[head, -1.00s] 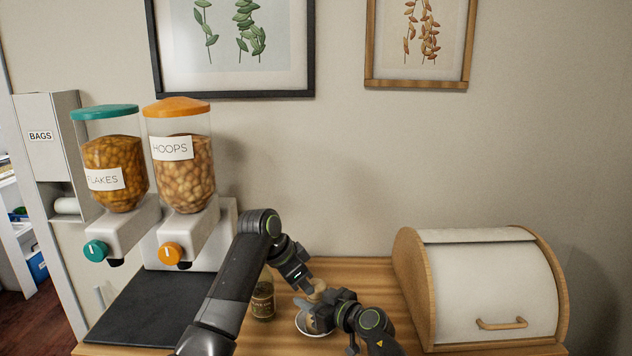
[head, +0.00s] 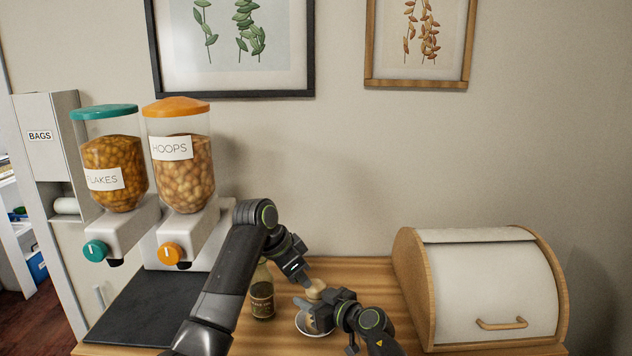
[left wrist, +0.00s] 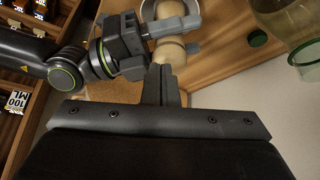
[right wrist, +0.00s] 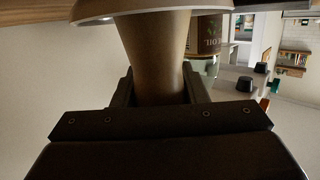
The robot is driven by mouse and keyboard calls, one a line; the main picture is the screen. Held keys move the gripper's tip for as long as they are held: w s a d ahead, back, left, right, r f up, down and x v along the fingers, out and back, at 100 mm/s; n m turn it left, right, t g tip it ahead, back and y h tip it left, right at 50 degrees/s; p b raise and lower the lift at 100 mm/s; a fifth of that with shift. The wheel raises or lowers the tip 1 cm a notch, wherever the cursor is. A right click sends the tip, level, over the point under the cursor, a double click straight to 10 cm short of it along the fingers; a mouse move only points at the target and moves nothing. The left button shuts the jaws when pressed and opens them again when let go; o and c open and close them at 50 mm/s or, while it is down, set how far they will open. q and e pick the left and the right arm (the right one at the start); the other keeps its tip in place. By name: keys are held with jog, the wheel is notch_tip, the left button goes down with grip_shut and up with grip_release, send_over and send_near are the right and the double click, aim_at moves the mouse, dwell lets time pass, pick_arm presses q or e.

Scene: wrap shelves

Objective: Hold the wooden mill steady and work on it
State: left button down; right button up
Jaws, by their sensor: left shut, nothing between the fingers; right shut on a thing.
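The wooden mill (head: 315,291) stands upright over a small white dish (head: 302,326) on the wooden counter. My right gripper (head: 318,307) is shut around the mill's body. In the right wrist view the tapered brown body (right wrist: 155,50) sits between my right fingers (right wrist: 158,90). My left gripper (head: 306,284) is shut and empty, close to the mill's pale round top. In the left wrist view, its closed fingertips (left wrist: 163,75) are right by the mill's round knob (left wrist: 168,50); whether they touch cannot be told. Part of the mill is hidden by my right gripper.
A dark labelled bottle (head: 262,297) stands just left of the mill. A dark mat (head: 140,310) and two cereal dispensers (head: 180,165) are at left. A bread box (head: 490,290) stands at right.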

pick_arm(q)
notch_tip(320, 180, up, 4)
jog(key=shift+f, duration=0.15)
notch_tip(320, 180, down, 6)
jog(key=w+a, duration=0.1)
jog(key=shift+w+a, duration=0.25)
jog(key=shift+w, duration=0.05)
dwell(0.7)
jog(key=shift+w+d, duration=0.2)
jog(key=shift+d, duration=0.35)
dwell(0.9)
jog(key=shift+s+d+f, duration=0.1)
jog(key=shift+s+d, duration=0.2)
jog(key=shift+s, duration=0.25)
dwell(0.4)
jog(key=shift+a, duration=0.1)
